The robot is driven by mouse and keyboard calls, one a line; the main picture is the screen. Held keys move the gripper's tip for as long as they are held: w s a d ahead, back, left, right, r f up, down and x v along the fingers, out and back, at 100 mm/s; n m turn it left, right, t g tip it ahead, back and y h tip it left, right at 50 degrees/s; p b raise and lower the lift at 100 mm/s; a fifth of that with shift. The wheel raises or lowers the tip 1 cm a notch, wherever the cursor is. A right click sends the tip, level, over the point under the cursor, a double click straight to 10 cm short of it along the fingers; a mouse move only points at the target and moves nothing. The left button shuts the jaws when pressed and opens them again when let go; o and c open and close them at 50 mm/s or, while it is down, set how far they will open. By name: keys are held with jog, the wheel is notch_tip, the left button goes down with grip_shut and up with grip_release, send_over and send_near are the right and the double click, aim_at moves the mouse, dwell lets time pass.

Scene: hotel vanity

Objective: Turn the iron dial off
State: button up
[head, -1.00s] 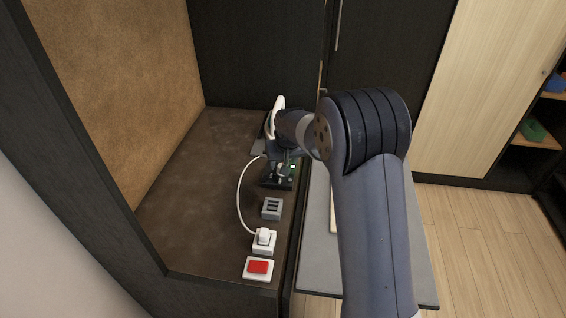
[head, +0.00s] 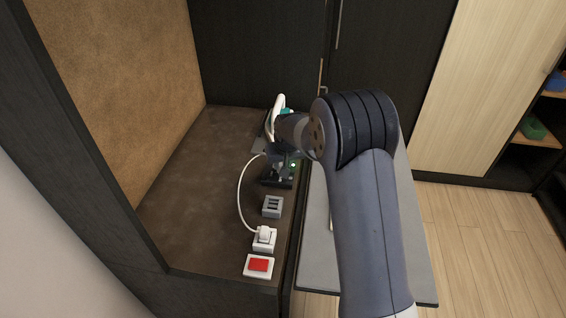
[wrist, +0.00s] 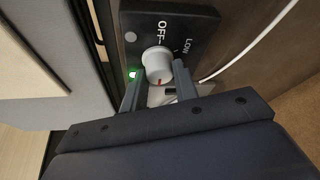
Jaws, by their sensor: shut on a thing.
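The iron dial (wrist: 157,62) is a round white knob on a black panel (wrist: 186,25) marked OFF and LOW in the wrist view. The fingertips of my gripper (wrist: 158,75) are on either side of the knob, shut on it. A small green light (wrist: 132,74) is lit beside the left finger. In the head view the iron (head: 279,104), white and teal, stands at the far end of the counter, partly behind my wrist. The dial itself cannot be made out there.
A white cord (head: 240,187) curves over the brown counter (head: 190,210) to a plug in a white socket (head: 264,240). A grey socket block (head: 272,206) and a red switch (head: 258,265) stand along the counter's right edge. The counter's left part is clear.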

jog(key=shift+c, duration=0.9)
